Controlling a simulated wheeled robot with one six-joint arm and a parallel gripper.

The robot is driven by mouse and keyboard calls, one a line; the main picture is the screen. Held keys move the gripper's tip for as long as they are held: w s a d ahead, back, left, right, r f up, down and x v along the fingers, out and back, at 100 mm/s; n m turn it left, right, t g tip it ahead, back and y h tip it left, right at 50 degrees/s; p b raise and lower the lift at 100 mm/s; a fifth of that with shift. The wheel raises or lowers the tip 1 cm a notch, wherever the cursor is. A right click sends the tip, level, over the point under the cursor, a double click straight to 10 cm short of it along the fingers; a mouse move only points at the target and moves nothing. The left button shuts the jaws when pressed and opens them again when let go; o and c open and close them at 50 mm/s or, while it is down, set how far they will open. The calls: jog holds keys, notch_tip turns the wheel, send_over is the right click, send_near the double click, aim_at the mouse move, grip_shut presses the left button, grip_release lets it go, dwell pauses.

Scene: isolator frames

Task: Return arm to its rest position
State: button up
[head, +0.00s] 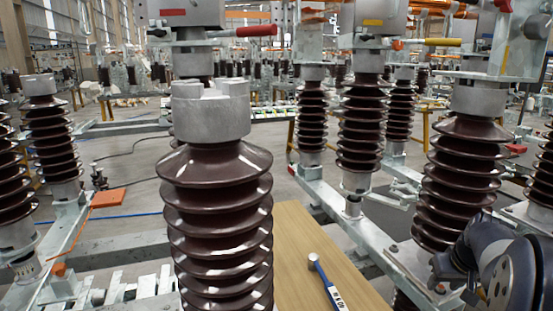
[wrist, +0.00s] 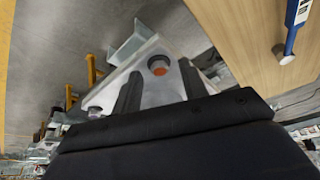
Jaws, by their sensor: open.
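My arm (head: 495,265) shows at the lower right of the head view, in front of a brown ribbed insulator column (head: 465,175). The gripper end cannot be made out there. In the wrist view my gripper (wrist: 159,82) has its two dark fingers apart with nothing held between them. Behind the fingers is a pale metal frame part with a round hole showing orange. I cannot tell how far it is from the fingertips.
A large brown insulator (head: 217,200) stands close in front. A wooden board (head: 300,240) beside it carries a blue-handled tool (head: 327,283), which also shows in the wrist view (wrist: 291,28). Several insulators on metal frames crowd the right. Grey floor shows at left.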

jog(key=shift+d+f+n, duration=0.1)
jog(key=shift+n, duration=0.2)
jog(key=shift+r+n, duration=0.3)
jog(key=p+v, duration=0.1)
jog(key=v, duration=0.8)
jog(key=shift+s+d+r, duration=0.2)
jog(key=shift+s+r, duration=0.05)
jog(key=shift+r, duration=0.1)
jog(key=shift+a+f, duration=0.1)
